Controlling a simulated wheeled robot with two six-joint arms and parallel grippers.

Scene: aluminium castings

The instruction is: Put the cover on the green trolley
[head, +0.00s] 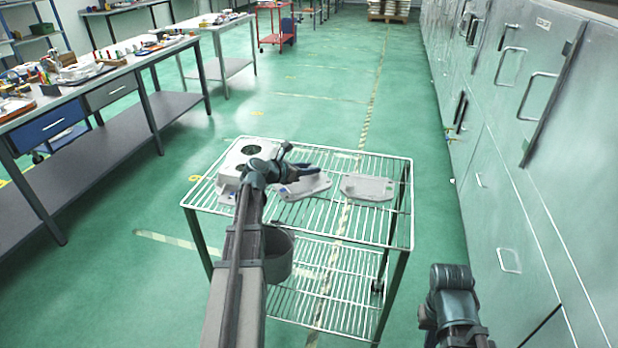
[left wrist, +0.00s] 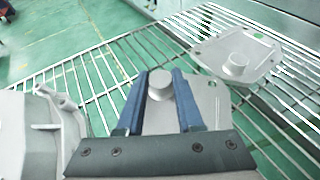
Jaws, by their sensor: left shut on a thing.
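The trolley (head: 410,225) has wire shelves and dark green legs. On its top shelf, a pale casting with round openings (head: 236,158) is at the left. A flat grey cover (head: 305,188) lies right of it; the left wrist view shows its plate and round knob (left wrist: 159,86). My left gripper (head: 312,170) has its blue fingers shut on this knob; whether the cover touches the wires I cannot tell. A second, similar cover (head: 367,188) lies to the right, also in the left wrist view (left wrist: 238,56). My right gripper (head: 452,290) is low at the right, its fingers not clear.
A grey workbench (head: 100,80) with parts stands at the left. Metal cabinets (head: 510,150) with handles line the right side. A red trolley (head: 268,38) stands far back. The green floor around the near trolley is clear.

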